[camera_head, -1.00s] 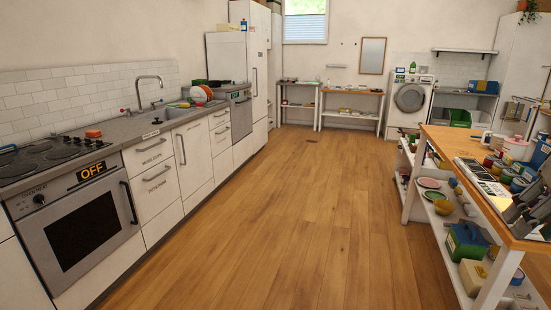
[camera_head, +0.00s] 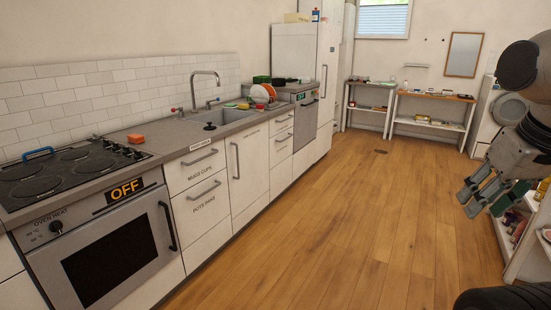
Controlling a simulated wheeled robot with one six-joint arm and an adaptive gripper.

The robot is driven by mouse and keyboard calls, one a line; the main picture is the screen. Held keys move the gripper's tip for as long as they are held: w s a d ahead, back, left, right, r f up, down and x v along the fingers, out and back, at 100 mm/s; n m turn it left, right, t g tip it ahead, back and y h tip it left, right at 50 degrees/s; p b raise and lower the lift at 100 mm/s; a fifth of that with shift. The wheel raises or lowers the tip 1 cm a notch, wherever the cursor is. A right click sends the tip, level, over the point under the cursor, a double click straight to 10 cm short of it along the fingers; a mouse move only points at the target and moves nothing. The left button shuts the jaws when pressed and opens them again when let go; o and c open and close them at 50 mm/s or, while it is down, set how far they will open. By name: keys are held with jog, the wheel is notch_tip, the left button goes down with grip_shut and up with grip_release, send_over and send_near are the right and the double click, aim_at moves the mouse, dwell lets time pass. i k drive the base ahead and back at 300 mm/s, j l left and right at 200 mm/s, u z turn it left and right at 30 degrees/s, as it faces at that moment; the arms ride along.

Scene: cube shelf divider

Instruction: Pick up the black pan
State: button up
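I cannot pick out a black pan for certain. A small dark object (camera_head: 278,81) sits on the far end of the counter, too small to identify. A closed white drawer (camera_head: 206,210) under the counter is labelled for pots and pans. The black stove top (camera_head: 72,172) at the left carries no pan. My gripper (camera_head: 469,203) is at the right, pointing down-left above the floor, far from the counter. Its fingers are spread with a gap between them and nothing in it.
An oven marked OFF (camera_head: 103,250) is at the left. Shelves (camera_head: 530,235) stand at the right. The wooden floor (camera_head: 350,230) between is clear.

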aim_at(277, 82)
jog(key=i, duration=2.05)
jog(key=i+l+u, duration=0.1)
jog(key=i, duration=0.9)
jog(key=i+l, duration=0.1)
jog(key=i, duration=0.9)
jog(key=i+l+u, duration=0.1)
jog(key=i, duration=0.95)
